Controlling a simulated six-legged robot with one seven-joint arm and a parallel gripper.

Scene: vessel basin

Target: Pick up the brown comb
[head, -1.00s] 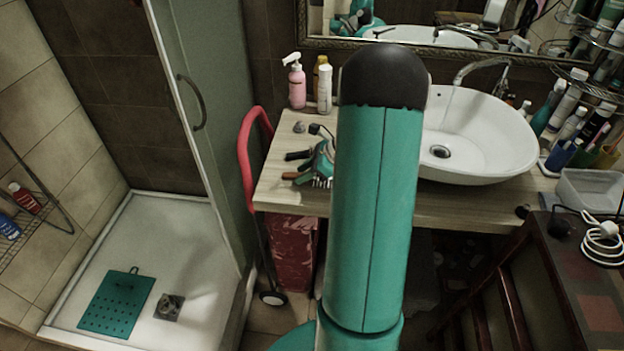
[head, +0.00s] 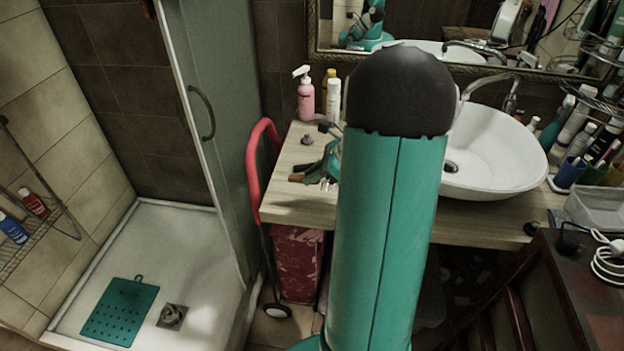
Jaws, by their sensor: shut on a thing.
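The brown comb (head: 298,178) shows as a short brown end over the left part of the wooden counter in the head view. My gripper (head: 324,174) is just right of it, small and partly hidden behind my green arm. It is shut on the comb. The rest of the comb is covered by the gripper and arm. I cannot tell how far it is above the counter.
A pink pump bottle (head: 305,94) and a white bottle (head: 333,100) stand at the counter's back left. The white basin (head: 495,150) is right of my arm. A red-handled trolley (head: 253,170) stands left of the counter. The counter's front left (head: 290,212) is clear.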

